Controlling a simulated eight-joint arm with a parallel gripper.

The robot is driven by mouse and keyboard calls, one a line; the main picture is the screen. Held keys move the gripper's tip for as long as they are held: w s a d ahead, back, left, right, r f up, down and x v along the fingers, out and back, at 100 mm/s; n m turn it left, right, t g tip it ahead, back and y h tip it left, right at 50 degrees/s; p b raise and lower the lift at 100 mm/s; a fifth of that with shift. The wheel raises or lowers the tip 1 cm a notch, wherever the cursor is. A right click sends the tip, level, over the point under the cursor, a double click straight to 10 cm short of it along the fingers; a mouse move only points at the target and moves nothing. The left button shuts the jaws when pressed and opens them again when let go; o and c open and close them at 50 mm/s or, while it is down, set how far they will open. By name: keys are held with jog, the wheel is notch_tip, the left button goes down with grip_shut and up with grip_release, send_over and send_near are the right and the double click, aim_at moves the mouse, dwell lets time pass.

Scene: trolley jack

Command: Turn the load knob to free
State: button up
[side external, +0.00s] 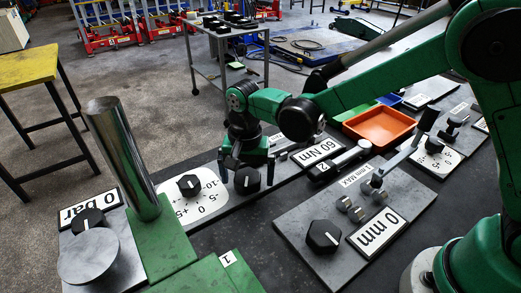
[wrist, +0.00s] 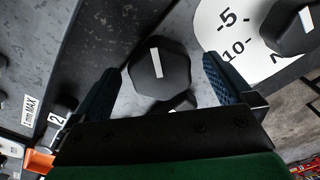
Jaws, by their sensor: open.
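A black faceted knob (side external: 247,181) with a white pointer line stands on the grey plate, under my gripper (side external: 248,170). In the wrist view the knob (wrist: 160,65) sits between the two blue-padded fingers of my gripper (wrist: 160,72), with a gap on each side. My gripper is open and points down at it. No label reading load or free is legible, so I cannot tell by name that this is the load knob. A second black knob (side external: 189,185) stands to its left on a white dial marked from -10 to +5; this knob (wrist: 294,28) also shows at the wrist view's upper right.
A thick metal post (side external: 122,155) on a green base stands at the left. Another black knob (side external: 323,236) sits by a 0 mm display (side external: 378,232). A 60 Nm display (side external: 318,151) and an orange tray (side external: 378,128) lie right of my gripper.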

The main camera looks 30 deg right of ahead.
jog(key=c, duration=1.2)
jog(key=shift+c, duration=0.2)
jog(key=n, duration=0.3)
jog(key=shift+n, duration=2.2)
jog(key=o, duration=1.2)
jog(key=shift+o, duration=0.2)
jog(key=shift+r, duration=0.1)
